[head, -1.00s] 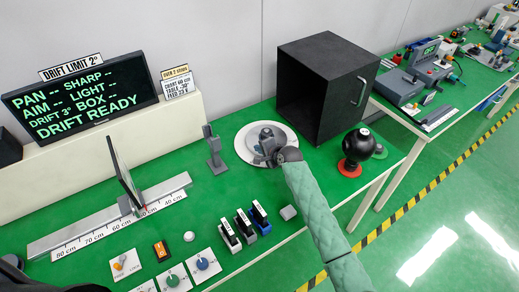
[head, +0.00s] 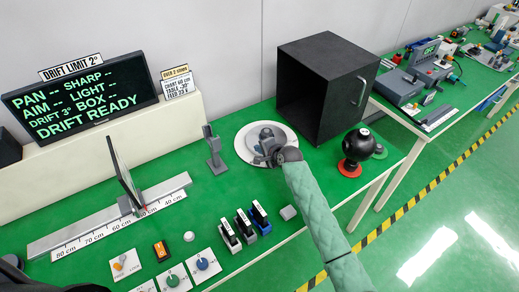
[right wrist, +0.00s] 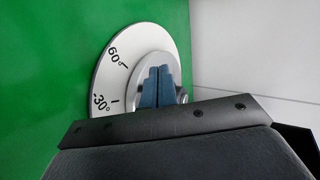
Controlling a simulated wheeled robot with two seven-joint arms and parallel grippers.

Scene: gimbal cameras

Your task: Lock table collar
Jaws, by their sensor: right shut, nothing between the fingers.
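The round table (head: 250,155) is a grey disc with a hub on a white dial plate (head: 284,133) on the green bench. The right wrist view shows the dial (right wrist: 108,75) with marks at 60° and -30°, and the silver round part (right wrist: 150,65). My right gripper (head: 264,157) is over the disc beside the hub. Its blue fingertips (right wrist: 157,88) are shut with nothing between them, in front of the silver part. I cannot tell whether they touch it. A collar or its lock cannot be made out clearly. My left gripper is not in view.
A black open box (head: 325,85) stands behind right of the table. A black ball knob (head: 359,146) on a red base is to the right. A grey post (head: 215,150) stands left. Switches (head: 242,224) line the front. The screen (head: 80,95) reads DRIFT READY.

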